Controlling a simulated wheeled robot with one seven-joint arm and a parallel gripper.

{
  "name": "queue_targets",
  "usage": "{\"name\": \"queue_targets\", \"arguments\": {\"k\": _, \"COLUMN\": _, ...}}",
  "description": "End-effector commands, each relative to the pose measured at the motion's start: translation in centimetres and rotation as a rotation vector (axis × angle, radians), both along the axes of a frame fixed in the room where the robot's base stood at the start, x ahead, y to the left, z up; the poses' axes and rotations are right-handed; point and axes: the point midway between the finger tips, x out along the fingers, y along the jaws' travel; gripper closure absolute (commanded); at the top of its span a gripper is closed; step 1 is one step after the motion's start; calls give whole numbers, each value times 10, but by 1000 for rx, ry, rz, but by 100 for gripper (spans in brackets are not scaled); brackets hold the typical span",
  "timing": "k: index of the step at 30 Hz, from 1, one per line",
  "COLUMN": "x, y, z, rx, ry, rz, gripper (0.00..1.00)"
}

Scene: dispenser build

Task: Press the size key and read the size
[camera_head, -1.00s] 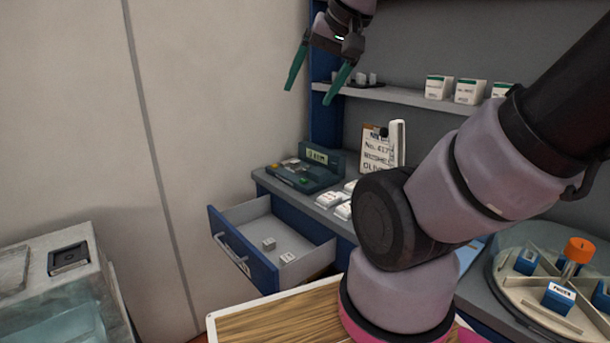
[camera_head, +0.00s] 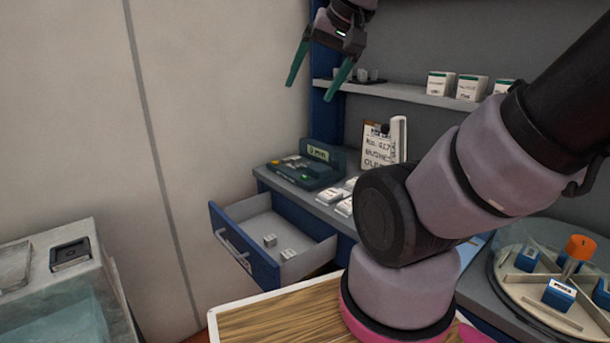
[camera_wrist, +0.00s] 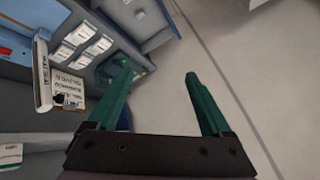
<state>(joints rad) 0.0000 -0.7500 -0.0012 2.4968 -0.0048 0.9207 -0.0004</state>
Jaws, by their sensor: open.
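The measuring device (camera_head: 308,168) is a dark green unit with coloured keys and a raised display (camera_head: 318,153). It stands at the left end of the counter. The display shows a short reading that looks like "0 mm", but it is small and blurred. Which key is the size key I cannot tell. My gripper (camera_head: 314,78) is open and empty, with green fingers pointing down, high above the device and apart from it. In the wrist view, my gripper (camera_wrist: 158,84) partly hides the device (camera_wrist: 116,70), which shows behind the left finger.
An open drawer (camera_head: 262,232) with small white blocks juts out below the device. White boxes (camera_head: 333,196) and a clipboard (camera_head: 377,148) are on the counter. A shelf (camera_head: 400,92) with boxes is behind. A divided round tray (camera_head: 540,300) stands at right.

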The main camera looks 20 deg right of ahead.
Motion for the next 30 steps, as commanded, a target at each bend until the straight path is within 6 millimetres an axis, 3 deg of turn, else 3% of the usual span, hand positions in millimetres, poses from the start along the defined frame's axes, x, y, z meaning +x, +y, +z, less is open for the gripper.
{"name": "queue_targets", "arguments": {"k": 10, "x": 0, "y": 0, "z": 0, "rx": 0, "ry": 0, "rz": 0, "gripper": 17}}
{"name": "queue_targets", "arguments": {"k": 15, "x": 0, "y": 0, "z": 0, "rx": 0, "ry": 0, "rz": 0, "gripper": 82}}
{"name": "queue_targets", "arguments": {"k": 17, "x": 0, "y": 0, "z": 0, "rx": 0, "ry": 0, "rz": 0, "gripper": 100}}
{"name": "queue_targets", "arguments": {"k": 30, "x": 0, "y": 0, "z": 0, "rx": 0, "ry": 0, "rz": 0, "gripper": 100}}
